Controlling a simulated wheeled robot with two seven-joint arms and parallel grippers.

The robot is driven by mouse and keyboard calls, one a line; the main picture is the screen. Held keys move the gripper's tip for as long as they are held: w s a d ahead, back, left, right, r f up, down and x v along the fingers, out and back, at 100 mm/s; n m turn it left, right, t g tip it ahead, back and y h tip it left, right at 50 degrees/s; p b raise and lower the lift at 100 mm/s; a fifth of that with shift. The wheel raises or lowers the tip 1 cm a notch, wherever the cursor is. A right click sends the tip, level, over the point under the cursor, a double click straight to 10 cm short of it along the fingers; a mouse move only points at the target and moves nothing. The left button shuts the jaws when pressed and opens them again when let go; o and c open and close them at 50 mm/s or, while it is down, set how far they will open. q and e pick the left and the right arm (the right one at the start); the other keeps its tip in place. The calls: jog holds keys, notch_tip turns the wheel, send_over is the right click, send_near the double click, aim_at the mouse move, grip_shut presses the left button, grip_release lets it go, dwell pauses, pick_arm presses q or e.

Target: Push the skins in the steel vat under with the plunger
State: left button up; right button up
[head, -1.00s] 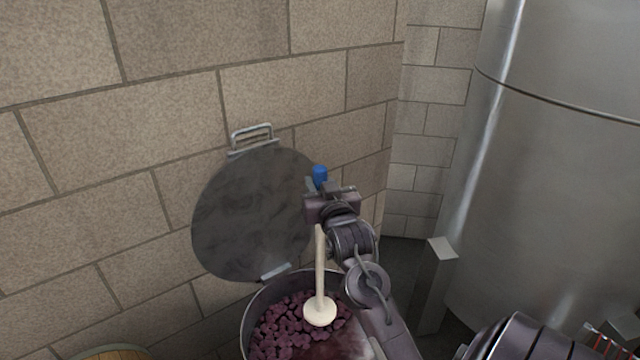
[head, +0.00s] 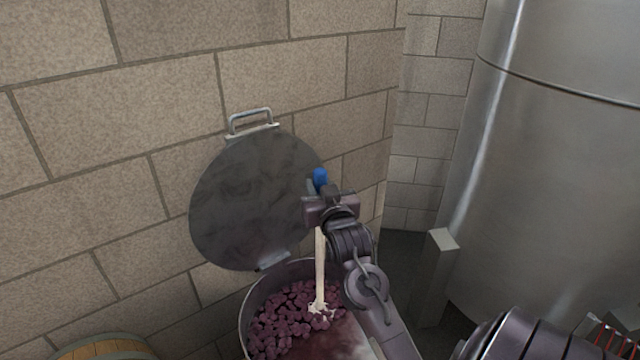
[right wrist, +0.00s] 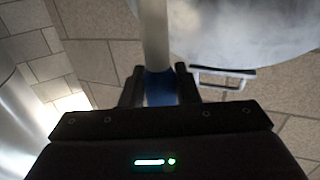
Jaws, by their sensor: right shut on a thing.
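The steel vat (head: 247,318) stands at the bottom of the head view with its lid (head: 250,205) raised against the wall. Dark purple skins (head: 275,318) cover the far and left part inside; a smoother reddish liquid patch shows at the near right. The plunger (head: 320,262) stands nearly upright in the vat, with a pale shaft and a blue top. My right gripper (head: 318,192) is shut on the blue grip; in the right wrist view the jaws (right wrist: 160,88) clasp the plunger (right wrist: 155,40). My left gripper is not in view.
A stone block wall (head: 140,90) rises behind the lid. A big steel tank (head: 560,170) stands at the right, with a grey post (head: 436,280) beside it. A wooden barrel top (head: 105,348) shows at the bottom left.

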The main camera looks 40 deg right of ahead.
aim_at(320, 171)
notch_tip(320, 171, down, 6)
jog(key=b, duration=0.3)
dwell(0.4)
jog(key=shift+r, duration=0.1)
dwell(0.4)
notch_tip(320, 171, up, 12)
jog(key=p, duration=1.1)
